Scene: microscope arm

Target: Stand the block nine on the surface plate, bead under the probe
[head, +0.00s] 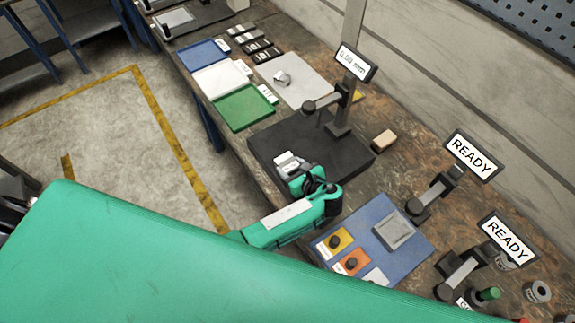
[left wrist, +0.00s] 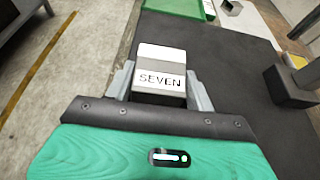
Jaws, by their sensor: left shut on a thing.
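My left gripper (head: 297,175) is shut on a pale grey block (head: 288,161). In the left wrist view the block (left wrist: 162,78) sits between the fingers (left wrist: 160,88), and its label reads SEVEN, not nine. The block is over the near-left part of the black surface plate (head: 350,157); I cannot tell whether it touches the plate. The probe stand (head: 340,122) rises from the plate's far side, its arm reaching left over the plate. Its display (head: 356,63) shows a reading in mm. No bead or block labelled nine can be made out. My right gripper is not in view.
Blue, white and green (head: 243,108) trays lie at the back left, beside dark slotted holders (head: 252,40). A light grey plate (head: 300,84) carries a small metallic piece. A tan block (head: 383,140) lies right of the surface plate. A blue board (head: 402,222) and READY displays stand at right.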

